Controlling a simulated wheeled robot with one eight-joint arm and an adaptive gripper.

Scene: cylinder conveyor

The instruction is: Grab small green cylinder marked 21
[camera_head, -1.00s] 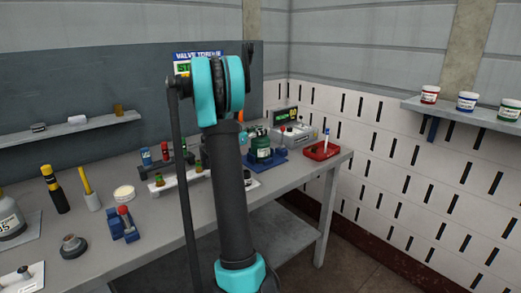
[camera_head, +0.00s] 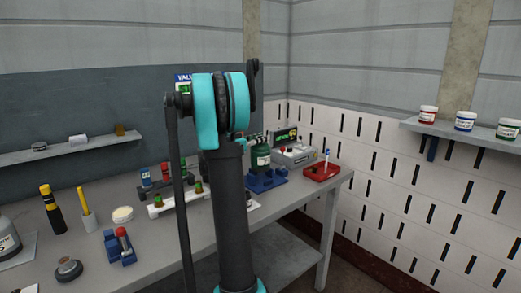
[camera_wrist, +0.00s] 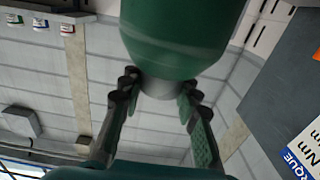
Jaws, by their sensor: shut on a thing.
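The green cylinder (camera_head: 261,157) with a white label shows in the head view just right of my arm, directly above a blue stand (camera_head: 267,182). I cannot tell how wide the gap between them is. The label is too small to read. In the wrist view, the green cylinder (camera_wrist: 184,30) fills the top middle, its grey neck toward me. My gripper (camera_wrist: 158,88) is shut on that neck, one finger on each side. In the head view my gripper is mostly hidden behind my arm.
A grey device with a display (camera_head: 294,154) and a red tray (camera_head: 321,171) stand right of the stand. A white rack (camera_head: 158,210) and a blue holder (camera_head: 119,247) are left of my arm. A wall shelf (camera_head: 460,132) holds jars at right.

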